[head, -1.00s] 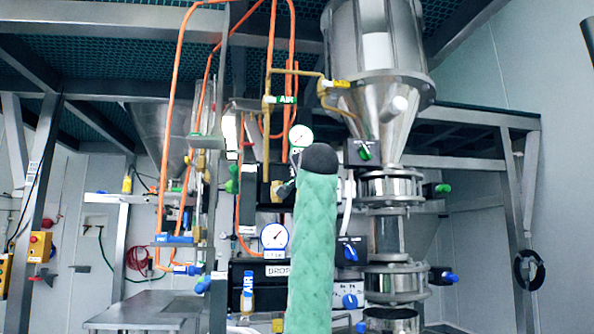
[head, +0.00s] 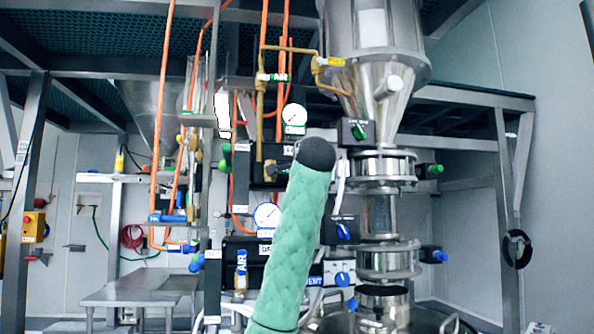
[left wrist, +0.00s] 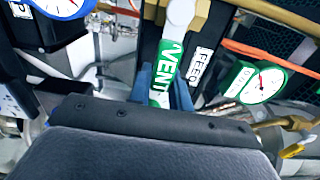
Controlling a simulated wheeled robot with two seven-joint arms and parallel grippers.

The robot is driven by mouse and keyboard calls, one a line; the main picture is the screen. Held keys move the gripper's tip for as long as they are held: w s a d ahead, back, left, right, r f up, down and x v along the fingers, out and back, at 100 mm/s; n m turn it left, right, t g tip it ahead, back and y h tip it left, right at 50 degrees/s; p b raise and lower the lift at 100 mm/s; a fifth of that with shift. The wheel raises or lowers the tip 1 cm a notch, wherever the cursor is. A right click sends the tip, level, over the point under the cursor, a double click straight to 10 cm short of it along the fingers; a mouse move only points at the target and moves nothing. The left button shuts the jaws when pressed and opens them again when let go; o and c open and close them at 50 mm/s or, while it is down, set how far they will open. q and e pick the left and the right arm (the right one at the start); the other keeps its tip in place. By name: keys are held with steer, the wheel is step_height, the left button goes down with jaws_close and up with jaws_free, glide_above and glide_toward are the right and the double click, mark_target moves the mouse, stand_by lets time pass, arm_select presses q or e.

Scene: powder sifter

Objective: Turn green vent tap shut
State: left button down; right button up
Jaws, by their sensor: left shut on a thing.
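The green vent tap (left wrist: 166,66) shows in the left wrist view as a green handle marked VENT, below a pale rounded fitting. My left gripper (left wrist: 163,88) has its blue fingers on either side of the lower part of this handle and is shut on it. In the head view my green quilted left arm (head: 296,235) rises from the bottom centre to a dark rounded end. My right gripper is not in view.
A green-rimmed gauge (left wrist: 254,82) and a FEED label (left wrist: 198,65) sit right of the handle. A blue-rimmed gauge (left wrist: 62,6) is at upper left. In the head view, the steel hopper (head: 376,85) stands right of the arm; orange hoses (head: 164,120) hang left.

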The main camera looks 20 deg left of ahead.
arm_select(q)
steer(key=shift+f, duration=0.1)
steer(key=c, duration=1.3)
jaws_free()
steer(key=b+v, duration=0.1)
steer(key=v, duration=0.6)
steer(key=shift+s+d, duration=0.25)
steer(key=shift+s, duration=0.05)
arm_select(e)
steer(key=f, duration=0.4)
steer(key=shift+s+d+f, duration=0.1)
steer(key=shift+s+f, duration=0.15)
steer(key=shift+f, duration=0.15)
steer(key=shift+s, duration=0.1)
